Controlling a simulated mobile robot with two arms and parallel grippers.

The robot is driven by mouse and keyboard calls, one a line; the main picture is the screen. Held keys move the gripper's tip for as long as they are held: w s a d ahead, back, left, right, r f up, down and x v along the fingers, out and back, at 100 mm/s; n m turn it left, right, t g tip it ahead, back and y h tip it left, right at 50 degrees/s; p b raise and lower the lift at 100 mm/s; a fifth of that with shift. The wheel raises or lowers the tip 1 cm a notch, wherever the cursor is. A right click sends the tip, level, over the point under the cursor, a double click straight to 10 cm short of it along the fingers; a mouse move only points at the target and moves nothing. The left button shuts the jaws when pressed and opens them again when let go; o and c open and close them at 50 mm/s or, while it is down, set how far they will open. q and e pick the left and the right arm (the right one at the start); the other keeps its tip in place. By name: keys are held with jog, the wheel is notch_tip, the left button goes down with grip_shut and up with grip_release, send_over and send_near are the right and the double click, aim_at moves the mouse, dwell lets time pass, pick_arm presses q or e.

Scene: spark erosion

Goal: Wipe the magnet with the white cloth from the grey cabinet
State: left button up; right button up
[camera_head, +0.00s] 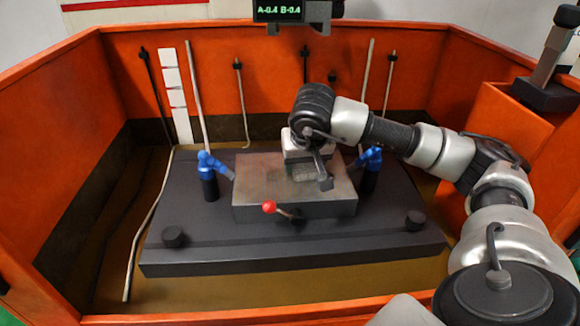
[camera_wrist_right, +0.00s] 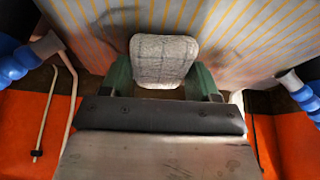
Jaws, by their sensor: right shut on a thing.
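The magnet (camera_head: 258,185) is a grey metal block with a red-knobbed lever, on the dark machine table. In the right wrist view its top (camera_wrist_right: 235,35) has yellow stripes and dark smudges. My right gripper (camera_head: 318,178) is over the right half of the magnet, pointing down. It is shut on the white cloth (camera_wrist_right: 165,60), a small folded pad between its greenish fingers. The cloth is at or just above the magnet's top; I cannot tell if they touch. My left gripper is not in view. The grey cabinet is not clearly in view.
Orange tank walls (camera_head: 60,100) surround the dark table (camera_head: 190,255). Blue jointed nozzles stand left (camera_head: 207,165) and right (camera_head: 371,165) of the magnet. A display (camera_head: 280,10) hangs at the top.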

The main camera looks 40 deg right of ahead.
jog(key=shift+w+d+f, duration=0.25)
jog(key=shift+d, duration=0.45)
jog(key=shift+d+r+p, duration=0.2)
jog(key=shift+r+p, duration=2.1)
jog(key=shift+r, duration=0.95)
